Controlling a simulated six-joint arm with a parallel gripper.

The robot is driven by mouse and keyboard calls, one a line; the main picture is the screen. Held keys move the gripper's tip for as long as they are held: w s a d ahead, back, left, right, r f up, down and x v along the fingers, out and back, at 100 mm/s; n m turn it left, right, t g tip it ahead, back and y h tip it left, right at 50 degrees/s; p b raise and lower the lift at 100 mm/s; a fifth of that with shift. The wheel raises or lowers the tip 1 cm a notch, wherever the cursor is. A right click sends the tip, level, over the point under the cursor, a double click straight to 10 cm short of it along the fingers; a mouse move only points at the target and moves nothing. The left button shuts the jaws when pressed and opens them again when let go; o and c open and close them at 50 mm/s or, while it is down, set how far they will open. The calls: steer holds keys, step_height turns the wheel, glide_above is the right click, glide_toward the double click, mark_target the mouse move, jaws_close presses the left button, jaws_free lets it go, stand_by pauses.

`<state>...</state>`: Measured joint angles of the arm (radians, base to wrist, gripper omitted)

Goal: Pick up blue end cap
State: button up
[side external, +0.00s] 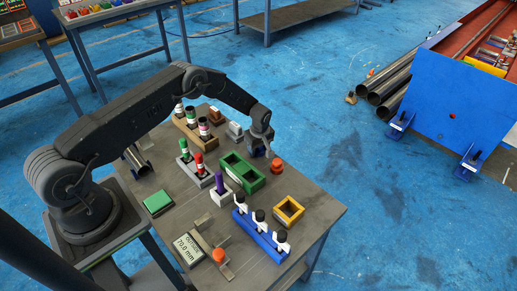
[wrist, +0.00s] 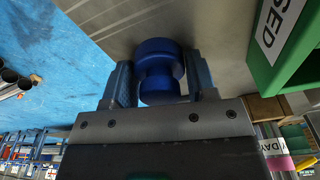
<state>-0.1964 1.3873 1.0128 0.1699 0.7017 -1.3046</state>
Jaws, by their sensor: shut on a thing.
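The blue end cap (wrist: 160,62) is a round, stepped blue piece between the two fingers of my gripper (wrist: 160,84) in the wrist view. The fingers touch its narrower part from both sides, and the wider disc faces away from the gripper body. In the side external view my gripper (side external: 262,146) points down near the far edge of the table, behind the green box. The end cap cannot be made out clearly there. The gap between the cap and the table is hard to judge.
A green two-compartment box (side external: 257,184) stands close to my gripper; it also shows in the wrist view (wrist: 262,72). A red-orange cap (side external: 277,165) lies near it. A yellow box (side external: 289,204), a blue rack (side external: 262,240) and a 70.0 mm display (side external: 188,249) occupy the front.

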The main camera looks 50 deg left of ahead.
steer(key=shift+c, duration=1.4)
steer(key=shift+r, duration=0.1)
steer(key=shift+r, duration=0.5)
step_height(320, 180, up, 3)
steer(key=shift+f, duration=0.1)
steer(key=s+a+r, duration=0.7)
steer(key=a, duration=0.2)
steer(key=shift+s, duration=0.25)
steer(key=o, duration=0.3)
steer(key=c, duration=0.3)
